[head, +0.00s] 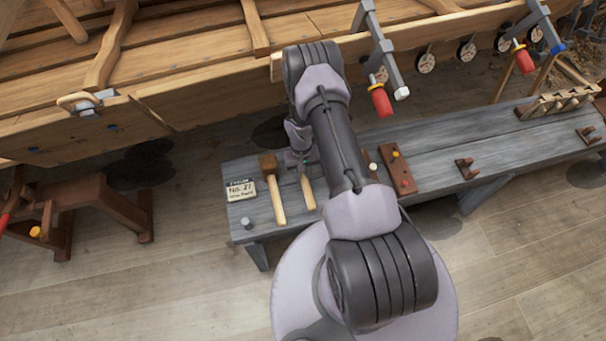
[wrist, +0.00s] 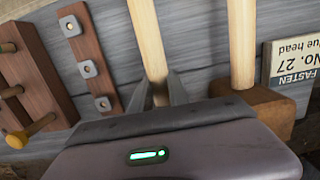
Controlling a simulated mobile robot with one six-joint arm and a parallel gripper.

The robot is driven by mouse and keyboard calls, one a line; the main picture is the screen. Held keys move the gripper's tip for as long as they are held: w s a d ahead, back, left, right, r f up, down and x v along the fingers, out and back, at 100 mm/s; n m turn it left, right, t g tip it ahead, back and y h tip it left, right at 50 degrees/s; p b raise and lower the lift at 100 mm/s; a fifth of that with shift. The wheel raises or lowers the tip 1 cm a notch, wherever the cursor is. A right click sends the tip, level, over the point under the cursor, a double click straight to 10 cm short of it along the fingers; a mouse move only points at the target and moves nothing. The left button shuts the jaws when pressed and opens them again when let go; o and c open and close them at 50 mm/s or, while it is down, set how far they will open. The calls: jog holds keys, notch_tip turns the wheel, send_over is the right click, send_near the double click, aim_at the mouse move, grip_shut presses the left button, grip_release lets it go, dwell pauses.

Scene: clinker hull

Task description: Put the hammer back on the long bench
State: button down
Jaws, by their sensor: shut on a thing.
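The long grey bench (head: 455,140) runs along the hull. My gripper (head: 300,160) is low over its left part, partly hidden by my arm in the head view. In the wrist view, my gripper (wrist: 158,94) is shut around a pale wooden handle (wrist: 148,40), the hammer's as far as I can tell. That handle (head: 307,194) also shows in the head view, pointing to the bench's front edge. The hammer's head is hidden. I cannot tell whether the hammer touches the bench. A wooden mallet (head: 279,207) lies just left of it; its block head (wrist: 255,108) shows in the wrist view.
A lettered card (head: 240,190) and a small metal cylinder (head: 246,223) are at the bench's left end. A brown pegged block (head: 397,172) is right of my arm. Red-handled clamps (head: 381,101) hang from the hull (head: 210,85). A brown trestle (head: 95,200) stands left.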

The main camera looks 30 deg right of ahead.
jog(key=shift+f, duration=0.2)
jog(key=c, duration=1.2)
grip_release()
jog(key=shift+r, duration=0.1)
notch_tip(320, 180, up, 8)
jog(key=p, duration=0.5)
jog(key=shift+r, duration=0.1)
